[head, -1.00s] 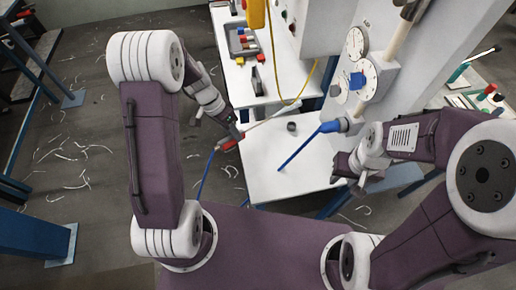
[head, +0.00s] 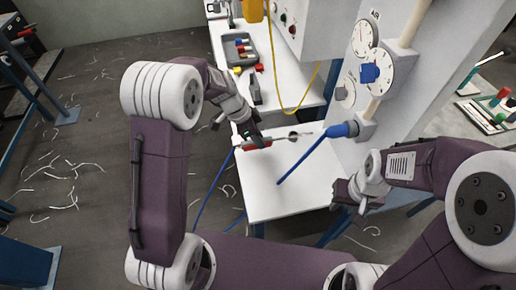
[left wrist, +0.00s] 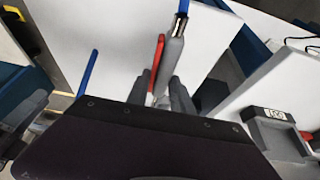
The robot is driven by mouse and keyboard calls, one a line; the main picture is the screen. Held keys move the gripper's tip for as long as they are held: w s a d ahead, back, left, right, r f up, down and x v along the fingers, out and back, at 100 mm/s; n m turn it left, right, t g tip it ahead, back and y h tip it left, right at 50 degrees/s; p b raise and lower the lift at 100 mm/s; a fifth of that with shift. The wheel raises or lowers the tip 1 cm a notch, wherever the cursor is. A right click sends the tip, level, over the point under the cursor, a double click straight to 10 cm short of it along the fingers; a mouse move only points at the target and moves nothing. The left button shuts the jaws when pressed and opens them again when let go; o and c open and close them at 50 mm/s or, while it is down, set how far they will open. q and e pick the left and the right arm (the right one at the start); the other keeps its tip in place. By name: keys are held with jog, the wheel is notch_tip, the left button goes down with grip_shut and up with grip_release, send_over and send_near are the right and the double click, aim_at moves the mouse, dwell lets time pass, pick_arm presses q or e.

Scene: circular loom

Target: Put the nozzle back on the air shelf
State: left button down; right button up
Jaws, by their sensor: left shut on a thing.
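The nozzle (head: 258,143), with a red part and a thin pale tube, is in my left gripper (head: 254,137). The gripper is shut on it over the left back part of the white air shelf (head: 275,200). The nozzle's tube points right, past a small dark round piece on the shelf. In the left wrist view the nozzle's red part (left wrist: 157,58) and grey body rise from between the fingers (left wrist: 165,90). I cannot tell whether the nozzle touches the shelf. My right gripper (head: 350,199) looks open and empty, at the shelf's right front edge.
The AIR panel with gauges (head: 366,38) stands behind the shelf on the right. A blue hose (head: 305,158) slants from its fitting over the shelf. Another blue hose (head: 209,190) hangs at the shelf's left. A back bench holds a grey tray (head: 233,58) and a yellow cable (head: 305,95).

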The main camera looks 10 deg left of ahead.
pick_arm(q)
notch_tip(320, 180, down, 3)
jog(key=shift+s+f, duration=0.1)
jog(key=shift+f, duration=0.45)
jog(key=shift+b, duration=0.35)
jog(key=c, duration=1.5)
grip_release()
jog(key=shift+f, duration=0.1)
jog(key=shift+c, duration=0.2)
jog(key=o, duration=0.4)
